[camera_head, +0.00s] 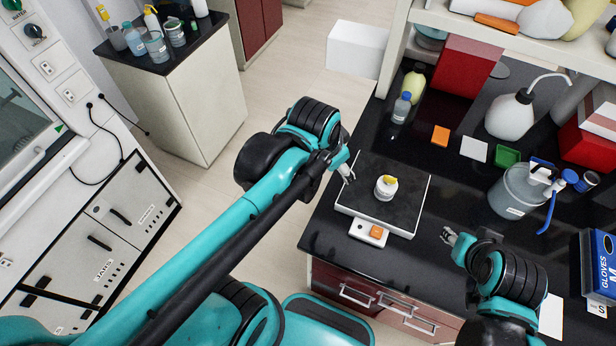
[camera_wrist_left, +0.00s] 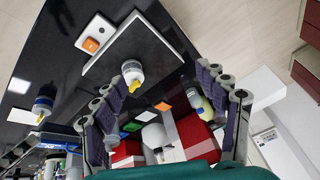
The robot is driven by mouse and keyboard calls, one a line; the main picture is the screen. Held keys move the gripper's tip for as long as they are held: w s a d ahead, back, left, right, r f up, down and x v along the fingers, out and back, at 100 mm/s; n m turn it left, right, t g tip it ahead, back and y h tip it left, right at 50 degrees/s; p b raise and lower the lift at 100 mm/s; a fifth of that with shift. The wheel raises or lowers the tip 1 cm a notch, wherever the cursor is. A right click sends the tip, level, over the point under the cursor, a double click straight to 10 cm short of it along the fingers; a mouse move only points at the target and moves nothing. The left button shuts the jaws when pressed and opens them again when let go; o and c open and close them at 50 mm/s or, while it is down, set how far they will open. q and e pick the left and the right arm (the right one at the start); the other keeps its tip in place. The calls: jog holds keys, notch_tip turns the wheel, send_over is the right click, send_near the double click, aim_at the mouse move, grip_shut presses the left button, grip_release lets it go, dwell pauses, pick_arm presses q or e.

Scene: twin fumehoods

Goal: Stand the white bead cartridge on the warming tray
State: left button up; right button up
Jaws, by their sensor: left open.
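The white bead cartridge (camera_head: 386,190) is a short white cylinder with a yellow top. It stands upright on the dark top of the warming tray (camera_head: 408,214), a flat plate with white sides. In the left wrist view the cartridge (camera_wrist_left: 133,76) and tray (camera_wrist_left: 108,64) lie ahead, beyond one finger. My left gripper (camera_head: 347,174) is at the tray's left edge, apart from the cartridge. Its fingers (camera_wrist_left: 165,85) are spread with nothing between them. My right gripper (camera_head: 448,236) is low over the bench, right of the tray; its finger gap is too small to judge.
A white control box with an orange switch (camera_head: 376,232) sits at the tray's front. Bottles (camera_head: 401,108), small coloured squares (camera_head: 440,136), a wash bottle (camera_head: 510,115) and a grey container (camera_head: 518,191) stand behind and right. The bench between tray and container is clear.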

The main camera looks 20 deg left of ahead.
pick_arm(q)
jog(key=s+a+f+n+t, duration=0.2)
jog(key=s+a+n, duration=0.2)
jog(key=s+n, duration=0.1)
jog(key=shift+s+n+y, duration=0.3)
jog(key=shift+n, duration=0.1)
notch_tip(320, 180, down, 12)
jog(key=b, duration=1.1)
jog(key=shift+r+b, duration=0.2)
jog(key=shift+b, duration=0.1)
jog(key=shift+f, duration=0.1)
dwell(0.6)
